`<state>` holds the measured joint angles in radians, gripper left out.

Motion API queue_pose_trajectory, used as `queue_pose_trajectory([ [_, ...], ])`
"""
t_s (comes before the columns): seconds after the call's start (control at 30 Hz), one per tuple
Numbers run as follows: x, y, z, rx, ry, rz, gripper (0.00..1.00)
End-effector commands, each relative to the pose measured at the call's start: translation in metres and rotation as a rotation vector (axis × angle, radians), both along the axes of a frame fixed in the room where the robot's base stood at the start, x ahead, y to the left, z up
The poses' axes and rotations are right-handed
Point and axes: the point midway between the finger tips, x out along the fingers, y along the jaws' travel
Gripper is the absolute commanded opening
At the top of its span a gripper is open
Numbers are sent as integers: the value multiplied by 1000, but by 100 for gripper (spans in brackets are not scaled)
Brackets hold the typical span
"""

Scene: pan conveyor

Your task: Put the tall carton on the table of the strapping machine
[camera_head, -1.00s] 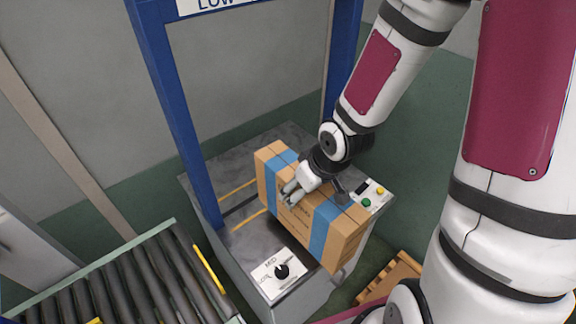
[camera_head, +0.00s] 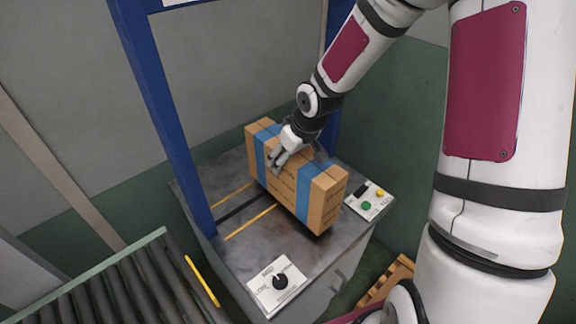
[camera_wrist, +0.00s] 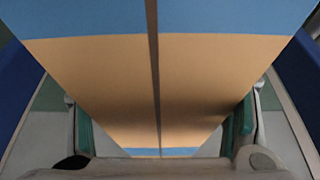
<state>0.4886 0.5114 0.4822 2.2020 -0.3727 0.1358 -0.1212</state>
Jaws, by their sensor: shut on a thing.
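The tall carton (camera_head: 290,185) is a brown cardboard box with blue bands. It stands upright on or just above the grey table of the strapping machine (camera_head: 270,247), right of the yellow and black lines; a dark shadow lies under its near end, and I cannot tell whether it touches. My gripper (camera_head: 277,163) is shut on the top of the carton. In the wrist view the carton (camera_wrist: 110,75) fills the middle between the two finger pads of my gripper (camera_wrist: 158,135). The carton's far side is hidden.
Blue posts of the machine's arch (camera_head: 165,115) rise at the table's left and behind my arm. A dial panel (camera_head: 277,284) and a button panel (camera_head: 369,199) sit on the table's edges. A roller conveyor (camera_head: 110,290) is at lower left. A wooden pallet (camera_head: 388,283) lies at lower right.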

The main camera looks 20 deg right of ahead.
Motion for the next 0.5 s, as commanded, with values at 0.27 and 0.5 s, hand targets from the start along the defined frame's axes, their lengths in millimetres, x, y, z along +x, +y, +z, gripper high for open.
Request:
queue_pose_trajectory([
  [0.27, 0, 1, -30, 0, 0, 2, 8],
  [0.5, -1, 0, -31, 0, 1, 1, 83],
])
